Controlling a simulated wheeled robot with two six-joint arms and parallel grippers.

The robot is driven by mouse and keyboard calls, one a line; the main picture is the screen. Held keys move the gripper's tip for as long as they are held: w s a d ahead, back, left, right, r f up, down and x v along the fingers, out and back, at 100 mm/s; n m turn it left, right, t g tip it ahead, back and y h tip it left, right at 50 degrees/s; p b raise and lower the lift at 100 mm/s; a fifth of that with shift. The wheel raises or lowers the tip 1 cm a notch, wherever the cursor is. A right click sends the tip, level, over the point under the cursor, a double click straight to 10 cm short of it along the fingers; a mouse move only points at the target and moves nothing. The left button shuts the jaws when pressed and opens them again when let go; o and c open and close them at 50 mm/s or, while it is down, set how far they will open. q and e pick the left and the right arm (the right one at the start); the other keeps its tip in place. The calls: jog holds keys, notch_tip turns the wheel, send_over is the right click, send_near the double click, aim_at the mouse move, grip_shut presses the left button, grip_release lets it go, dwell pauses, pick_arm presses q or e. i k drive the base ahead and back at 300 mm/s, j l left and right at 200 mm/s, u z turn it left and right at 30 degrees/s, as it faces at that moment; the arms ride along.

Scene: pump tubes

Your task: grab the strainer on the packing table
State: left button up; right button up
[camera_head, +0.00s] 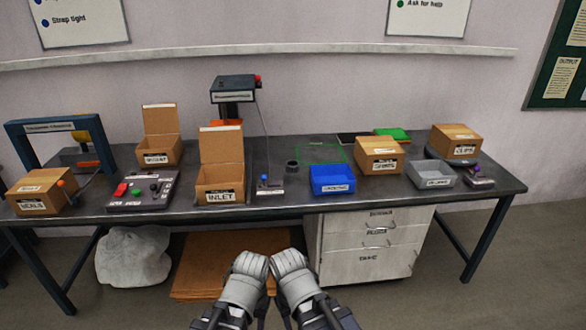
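The packing table (290,202) is dark-topped and runs across the view. A small dark cylinder (292,166) stands on it near the middle, behind the blue bin; it may be the strainer, but it is too small to tell. No other thing on the table is clearly a strainer. My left gripper (252,264) and my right gripper (287,261) are close together in front of the table, low in the view and apart from everything on it. Their fingertips are not clear, so I cannot tell whether they are open.
A control panel (143,191) is at left. Drawers (368,264) and flat cardboard (207,280) are below. A green-outlined area (322,153) looks clear.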

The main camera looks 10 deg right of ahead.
aim_at(292, 166)
jog(key=i+l+z, duration=0.15)
jog(key=l, duration=0.35)
jog(key=i+l+z, duration=0.15)
jog(key=i+l, duration=0.25)
jog(key=i+l+z, duration=0.15)
jog(key=i+l, duration=0.2)
jog(key=l, duration=0.2)
